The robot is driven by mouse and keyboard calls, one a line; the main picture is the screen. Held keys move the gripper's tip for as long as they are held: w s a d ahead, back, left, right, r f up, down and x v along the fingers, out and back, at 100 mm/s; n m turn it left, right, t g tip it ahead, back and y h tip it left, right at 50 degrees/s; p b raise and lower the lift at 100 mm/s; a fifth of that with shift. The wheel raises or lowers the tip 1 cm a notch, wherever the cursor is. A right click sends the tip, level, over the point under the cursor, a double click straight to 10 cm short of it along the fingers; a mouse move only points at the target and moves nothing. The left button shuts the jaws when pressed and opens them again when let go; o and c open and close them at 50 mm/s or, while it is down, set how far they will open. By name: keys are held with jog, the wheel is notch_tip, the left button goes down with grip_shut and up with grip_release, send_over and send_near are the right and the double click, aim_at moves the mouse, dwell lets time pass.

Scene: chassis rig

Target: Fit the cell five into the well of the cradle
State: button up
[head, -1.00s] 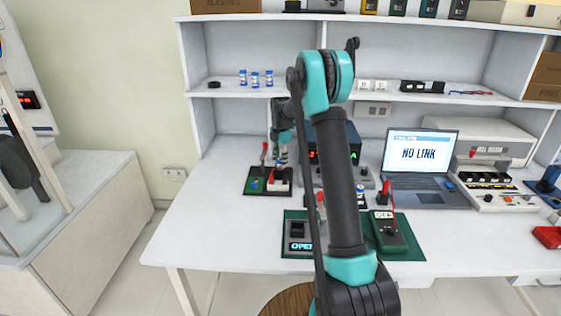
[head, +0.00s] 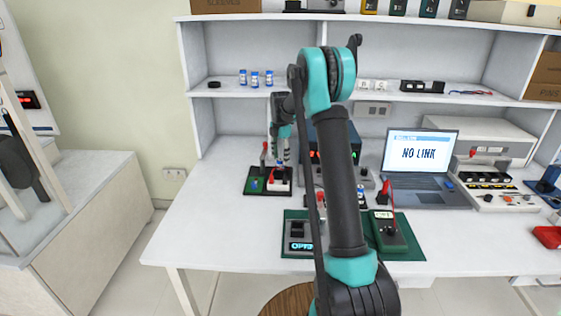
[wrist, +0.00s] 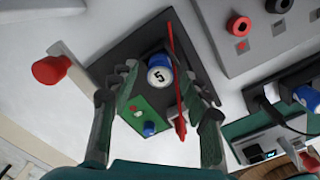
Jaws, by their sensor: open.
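Cell five (wrist: 159,76), a round cell with a white top marked 5, stands on end at a dark board (wrist: 112,66) with a green panel. I take this board, also in the head view (head: 254,188), to be the cradle's. The cell appears to sit in its well, but the rim and depth are hidden. My gripper (wrist: 160,92) is open, its two fingers on either side of the cell, with gaps showing. In the head view my gripper (head: 279,158) is above the board, small and partly merged with what is below it.
A red knob (wrist: 50,70) is at left. Several blue-and-white cells (head: 255,79) stand on the shelf. A green mat (head: 410,247) with a tester lies in front.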

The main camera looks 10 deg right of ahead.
aim_at(281, 159)
notch_tip(281, 159, up, 10)
dwell(0.4)
jog(key=shift+s, duration=0.15)
